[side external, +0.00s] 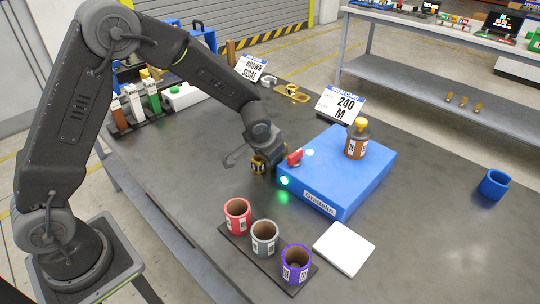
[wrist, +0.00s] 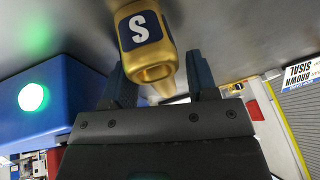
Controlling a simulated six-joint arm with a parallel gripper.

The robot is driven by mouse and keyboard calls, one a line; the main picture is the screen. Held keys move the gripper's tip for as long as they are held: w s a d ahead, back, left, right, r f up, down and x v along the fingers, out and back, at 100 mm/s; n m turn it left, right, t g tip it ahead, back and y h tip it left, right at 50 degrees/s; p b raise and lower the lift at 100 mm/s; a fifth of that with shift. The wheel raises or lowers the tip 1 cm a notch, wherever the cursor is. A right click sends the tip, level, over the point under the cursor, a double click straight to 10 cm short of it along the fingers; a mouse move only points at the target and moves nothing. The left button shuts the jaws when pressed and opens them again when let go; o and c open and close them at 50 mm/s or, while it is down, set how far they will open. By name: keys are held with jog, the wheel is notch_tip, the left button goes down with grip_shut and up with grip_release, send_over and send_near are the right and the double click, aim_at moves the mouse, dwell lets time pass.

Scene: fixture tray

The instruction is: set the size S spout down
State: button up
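The size S spout (wrist: 148,45) is gold with a dark blue label reading a white S. In the wrist view it sits between the two fingers of my gripper (wrist: 160,80), its open end towards the camera.
The blue box (side external: 335,185) has a lit green lamp, a red handle and a brown bottle (side external: 357,142) on top. Red (side external: 238,214), grey (side external: 264,238) and purple (side external: 296,264) cups stand in front, beside a white pad (side external: 344,249). The table's right side is mostly clear.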

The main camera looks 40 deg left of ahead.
grip_shut()
jog(key=shift+r, duration=0.1)
dwell(0.4)
